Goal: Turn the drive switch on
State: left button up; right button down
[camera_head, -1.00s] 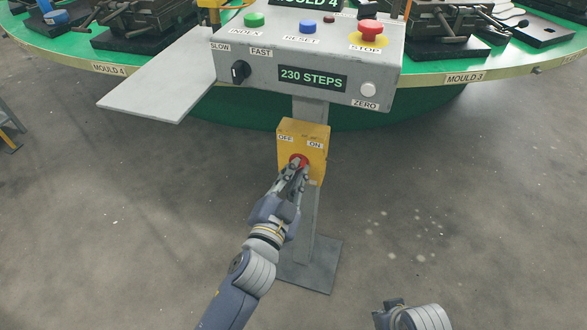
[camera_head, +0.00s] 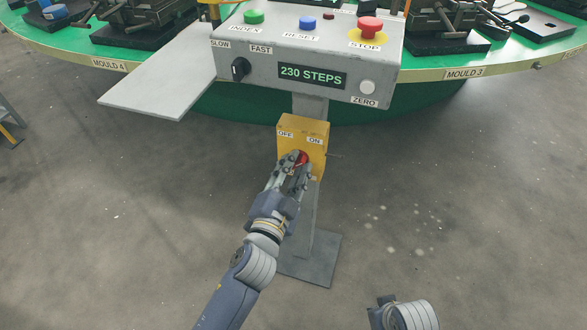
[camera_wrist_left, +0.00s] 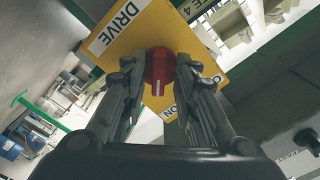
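The yellow drive switch box (camera_head: 288,126) stands on a post below the control panel, with OFF on its left and ON on its right. Its red knob (camera_head: 302,157) sits on the front face. My left gripper (camera_head: 295,164) reaches it from below, its fingers hiding much of the knob. The knob's white mark points down in that view, towards the ON label (camera_wrist_left: 171,111). Only a part of my right arm shows at bottom right of the head view; its gripper is out of view.
The grey control panel (camera_head: 215,62) above has green, blue and red buttons, a black selector and a "230 STEPS" display (camera_head: 312,77). A grey sloping plate (camera_head: 155,80) juts out left. The green carousel (camera_head: 440,95) lies behind. The floor around the post is clear.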

pick_arm(q)
jog(key=shift+s+f, duration=0.1)
jog(key=shift+s+a, duration=0.1)
jog(key=shift+s, duration=0.2)
jog(key=v, duration=1.1)
dwell(0.3)
